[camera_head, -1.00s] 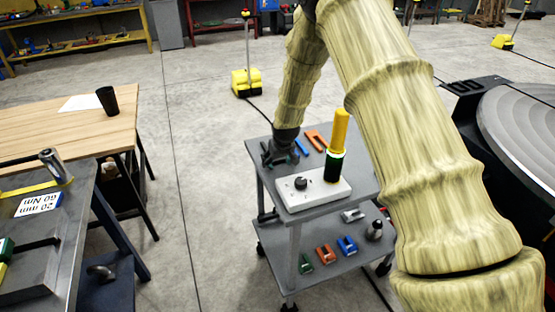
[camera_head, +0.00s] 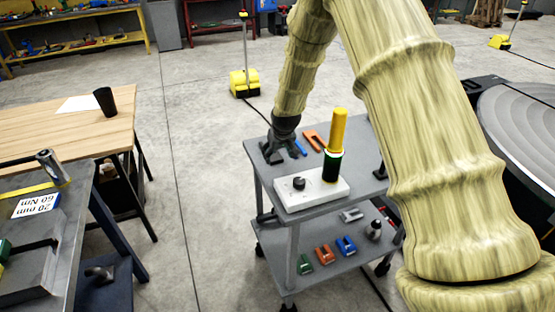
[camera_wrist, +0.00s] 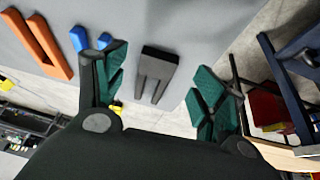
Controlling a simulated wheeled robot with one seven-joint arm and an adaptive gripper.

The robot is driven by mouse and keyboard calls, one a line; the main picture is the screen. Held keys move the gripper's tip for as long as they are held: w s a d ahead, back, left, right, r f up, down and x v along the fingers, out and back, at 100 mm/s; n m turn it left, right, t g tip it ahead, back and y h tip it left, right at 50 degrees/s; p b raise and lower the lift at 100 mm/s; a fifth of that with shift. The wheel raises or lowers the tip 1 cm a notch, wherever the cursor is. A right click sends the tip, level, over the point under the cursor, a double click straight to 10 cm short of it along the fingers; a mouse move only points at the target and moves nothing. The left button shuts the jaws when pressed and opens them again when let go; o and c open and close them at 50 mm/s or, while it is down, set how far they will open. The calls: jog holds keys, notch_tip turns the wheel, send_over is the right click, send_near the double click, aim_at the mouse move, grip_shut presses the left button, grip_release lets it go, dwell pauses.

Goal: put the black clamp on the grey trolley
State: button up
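The black clamp (camera_wrist: 157,66) lies flat near the edge of the grey trolley's (camera_head: 258,170) top, its two prongs pointing toward the gripper in the wrist view. My gripper (camera_wrist: 162,82) is open, its teal-padded fingers apart on either side of the clamp with visible gaps. In the head view my gripper (camera_head: 281,143) is over the trolley's far left corner, and the clamp is hard to separate from the dark fingers there.
A blue clamp (camera_wrist: 79,39) and an orange clamp (camera_wrist: 38,46) lie beside the black one. A white box (camera_head: 312,190) with a knob and a yellow-topped cylinder (camera_head: 337,135) stands in front. Several clamps lie on the lower shelf (camera_head: 325,272). A wooden table (camera_head: 60,130) is left.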

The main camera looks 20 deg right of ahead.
jog(key=b+v, duration=0.1)
jog(key=v, duration=0.7)
jog(key=shift+w+r, duration=0.1)
